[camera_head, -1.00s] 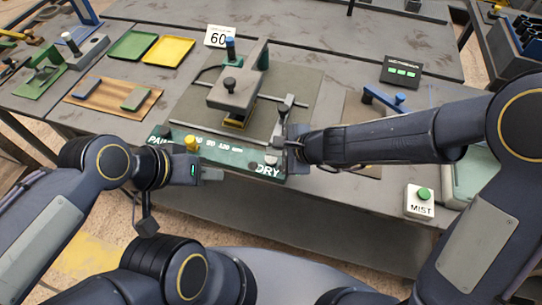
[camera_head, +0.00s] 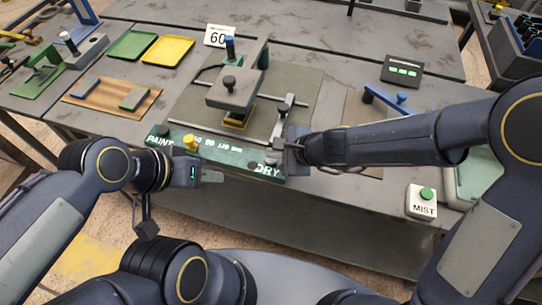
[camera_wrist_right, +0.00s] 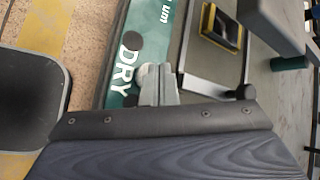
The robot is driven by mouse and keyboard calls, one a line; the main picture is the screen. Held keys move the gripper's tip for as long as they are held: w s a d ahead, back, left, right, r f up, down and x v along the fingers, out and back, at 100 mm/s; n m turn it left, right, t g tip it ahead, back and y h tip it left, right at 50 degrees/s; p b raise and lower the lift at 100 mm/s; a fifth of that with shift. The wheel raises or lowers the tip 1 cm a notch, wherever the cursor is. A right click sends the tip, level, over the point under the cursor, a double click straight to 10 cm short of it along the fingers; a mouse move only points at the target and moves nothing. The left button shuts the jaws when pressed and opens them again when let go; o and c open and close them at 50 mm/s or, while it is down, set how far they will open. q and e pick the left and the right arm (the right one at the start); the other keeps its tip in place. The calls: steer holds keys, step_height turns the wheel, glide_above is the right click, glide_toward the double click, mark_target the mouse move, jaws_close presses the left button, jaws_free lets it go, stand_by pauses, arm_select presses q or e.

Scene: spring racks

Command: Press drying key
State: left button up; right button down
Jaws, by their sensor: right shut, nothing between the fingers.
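The green control panel (camera_head: 222,153) lies along the table's front edge, with PAINT lettering at its left and DRY at its right. In the right wrist view, a pale round key (camera_wrist_right: 146,71) sits beside the DRY lettering, partly hidden by my right gripper (camera_wrist_right: 158,72). The gripper's fingers are shut and empty, with their tips over or against this key; I cannot tell whether it is pressed down. A dark round knob (camera_wrist_right: 132,39) is close by. My left gripper (camera_head: 212,177) hangs in front of the panel, apart from it; its finger gap is unclear.
A grey fixture (camera_head: 232,92) stands behind the panel. A yellow knob (camera_head: 191,142) rises from the panel's left half. A MIST box (camera_head: 421,202) with a green button is at the right. A display (camera_head: 401,72) with green lights stands behind. Green and yellow trays (camera_head: 168,51) lie back left.

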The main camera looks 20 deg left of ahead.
steer(key=shift+f+b, duration=0.5)
stand_by(0.3)
stand_by(0.4)
steer(key=shift+r+p, duration=0.9)
steer(key=shift+r, duration=0.1)
step_height(320, 180, up, 5)
steer(key=p, duration=0.4)
steer(key=shift+r+p, duration=0.1)
steer(key=shift+p, duration=0.3)
